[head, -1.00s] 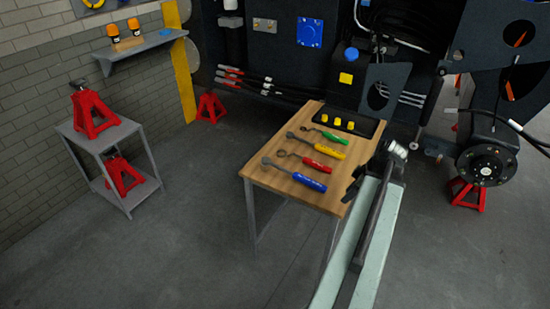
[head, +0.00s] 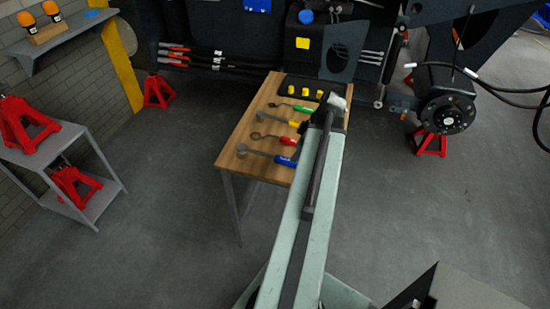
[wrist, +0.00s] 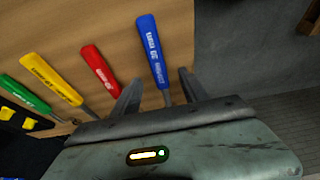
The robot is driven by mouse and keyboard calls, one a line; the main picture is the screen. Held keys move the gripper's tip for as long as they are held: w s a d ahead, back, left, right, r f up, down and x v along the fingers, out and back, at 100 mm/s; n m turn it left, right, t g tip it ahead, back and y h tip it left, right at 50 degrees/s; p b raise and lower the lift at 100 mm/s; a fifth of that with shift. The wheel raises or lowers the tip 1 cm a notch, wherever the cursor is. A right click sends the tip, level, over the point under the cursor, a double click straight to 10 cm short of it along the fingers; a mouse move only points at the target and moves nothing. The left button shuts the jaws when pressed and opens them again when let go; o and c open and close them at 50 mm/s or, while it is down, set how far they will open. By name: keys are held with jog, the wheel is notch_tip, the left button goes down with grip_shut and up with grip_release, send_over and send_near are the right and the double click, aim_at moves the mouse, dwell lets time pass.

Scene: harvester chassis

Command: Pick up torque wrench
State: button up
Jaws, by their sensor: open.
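Several hand tools lie side by side on the wooden table (head: 247,128): blue-handled (head: 262,153), red-handled (head: 272,138), yellow-handled (head: 266,119) and green-handled (head: 290,106). I cannot tell by label which is the torque wrench. The arm covers part of the blue handle in the head view. In the wrist view the blue handle (wrist: 152,45) points up the picture, its lower end lying between the open fingers of my gripper (wrist: 158,90). The red handle (wrist: 98,65) is left of the fingers. Nothing is visibly held, and finger height above the table is unclear.
A dark tray (head: 345,91) with yellow pieces sits at the table's back, before the harvester chassis (head: 240,40). A grey shelf stand (head: 45,160) with red jack stands is at left. A red stand (head: 430,143) is at right.

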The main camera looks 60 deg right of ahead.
jog(key=b+x, duration=0.6)
jog(key=x, duration=0.2)
jog(key=shift+d+r+b, duration=0.1)
jog(key=shift+d+b, duration=0.1)
jog(key=shift+b, duration=0.1)
jog(key=shift+w+r, duration=0.1)
jog(key=shift+r, duration=0.1)
grip_shut()
dwell(0.8)
